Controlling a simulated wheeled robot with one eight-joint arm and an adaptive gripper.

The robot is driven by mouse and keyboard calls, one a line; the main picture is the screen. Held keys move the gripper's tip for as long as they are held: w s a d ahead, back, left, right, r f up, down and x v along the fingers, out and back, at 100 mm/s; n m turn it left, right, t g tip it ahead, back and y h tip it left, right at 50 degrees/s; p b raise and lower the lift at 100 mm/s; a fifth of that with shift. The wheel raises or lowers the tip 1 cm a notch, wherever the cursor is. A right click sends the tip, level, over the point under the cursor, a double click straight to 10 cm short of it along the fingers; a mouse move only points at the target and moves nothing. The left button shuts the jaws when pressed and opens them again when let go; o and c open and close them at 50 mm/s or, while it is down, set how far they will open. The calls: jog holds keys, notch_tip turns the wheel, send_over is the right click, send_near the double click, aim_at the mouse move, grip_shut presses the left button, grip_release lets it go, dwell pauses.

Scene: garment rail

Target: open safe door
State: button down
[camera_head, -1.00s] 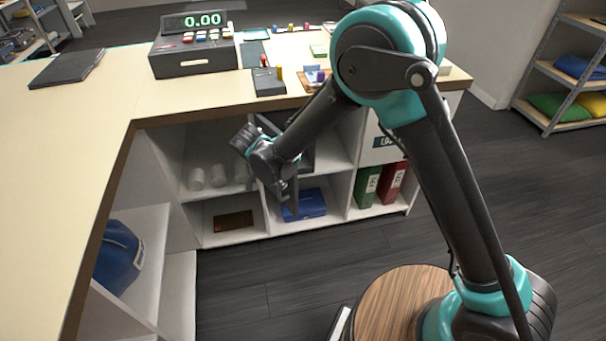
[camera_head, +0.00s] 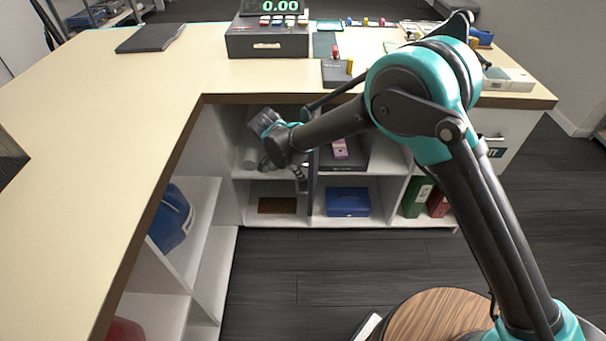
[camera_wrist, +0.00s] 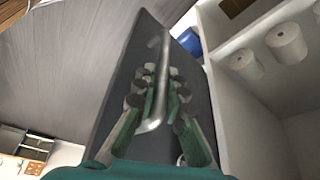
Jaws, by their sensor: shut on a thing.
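The safe (camera_head: 352,156) is a dark box in the upper middle compartment under the counter. Its dark door (camera_head: 314,152) stands swung out, nearly edge-on, at the safe's left side. A small pink and pale item (camera_head: 340,148) shows inside the open safe. My gripper (camera_head: 301,183) is at the door's left face. In the wrist view, the dark door panel (camera_wrist: 118,78) fills the middle, and the fingers of my gripper (camera_wrist: 157,76) are shut on its pale bar handle (camera_wrist: 164,50). The arm hides part of the safe's top.
White paper rolls (camera_wrist: 287,44) stand in the shelf compartment beside the door. A blue box (camera_head: 347,202) sits below the safe, with green and red binders (camera_head: 417,196) to its right. The counter (camera_head: 120,110) runs along the left.

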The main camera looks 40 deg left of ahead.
jog(key=shift+s, duration=0.25)
jog(key=c, duration=1.6)
grip_release()
jog(key=shift+o, duration=0.2)
jog(key=shift+w, duration=0.1)
jog(key=v, duration=1.2)
jog(key=shift+a, duration=0.1)
